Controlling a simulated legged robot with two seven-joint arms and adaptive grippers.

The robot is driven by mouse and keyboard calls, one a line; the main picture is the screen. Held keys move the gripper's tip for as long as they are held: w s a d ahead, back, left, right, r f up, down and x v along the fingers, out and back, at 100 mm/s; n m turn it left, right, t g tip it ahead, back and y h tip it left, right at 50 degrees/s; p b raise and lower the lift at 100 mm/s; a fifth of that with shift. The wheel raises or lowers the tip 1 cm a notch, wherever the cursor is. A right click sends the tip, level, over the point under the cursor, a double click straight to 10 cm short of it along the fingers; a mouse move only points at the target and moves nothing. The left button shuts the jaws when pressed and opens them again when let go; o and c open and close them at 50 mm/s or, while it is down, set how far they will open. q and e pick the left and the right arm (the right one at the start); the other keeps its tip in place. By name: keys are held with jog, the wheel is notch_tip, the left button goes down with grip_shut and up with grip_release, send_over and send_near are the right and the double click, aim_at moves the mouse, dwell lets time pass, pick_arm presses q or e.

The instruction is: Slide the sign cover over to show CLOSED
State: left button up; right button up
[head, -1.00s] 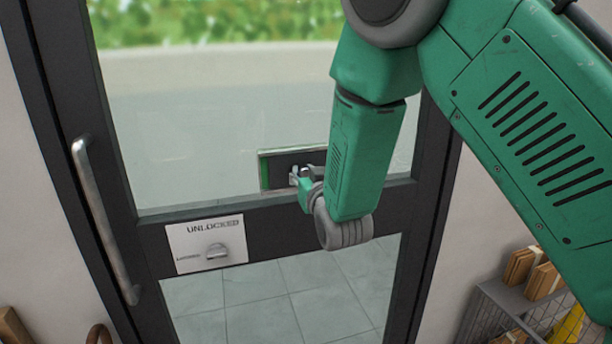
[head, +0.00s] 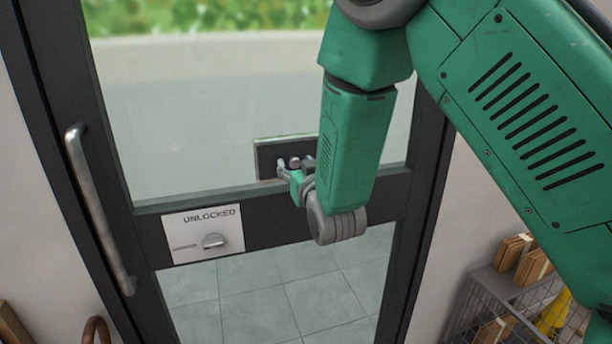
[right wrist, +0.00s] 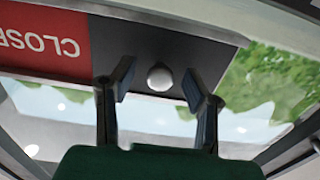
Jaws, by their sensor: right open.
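The sign hangs on the door glass just above the middle rail. Its dark sliding cover (head: 268,152) lies at the sign's left end in the head view; my arm hides the sign's right part. In the right wrist view, where the lettering is upside down, the cover (right wrist: 135,45) borders a red panel (right wrist: 40,40) reading "CLOSE", cut off by the frame edge. A round pale knob (right wrist: 160,77) on the cover sits between the fingers of my right gripper (head: 289,168). The fingers are open, one on each side of the knob. My left gripper is not in view.
A white "UNLOCKED" plate (head: 203,233) with a turn latch is on the rail, below left of the sign. A long metal door handle (head: 98,210) is at left. A wire basket (head: 497,300) with wooden blocks stands at lower right.

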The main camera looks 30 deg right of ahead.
jog(key=shift+a+v, duration=0.3)
jog(key=shift+v, duration=5.15)
jog(key=s+f+n+g+y+b, duration=0.1)
jog(key=s+f+g+b, duration=0.2)
jog(key=f, duration=1)
jog(key=s+f+n+g+y+b, duration=0.15)
jog(key=s+f+g, duration=0.25)
jog(key=f, duration=0.8)
pick_arm(q)
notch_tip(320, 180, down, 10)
jog(key=b, duration=0.5)
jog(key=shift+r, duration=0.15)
pick_arm(e)
jog(key=s+a+f+g+y, duration=0.1)
jog(key=s+f+g, duration=0.9)
jog(key=s+f, duration=1.2)
jog(key=shift+s+a+n, duration=0.2)
jog(key=shift+a+n, duration=0.25)
jog(key=shift+a, duration=0.35)
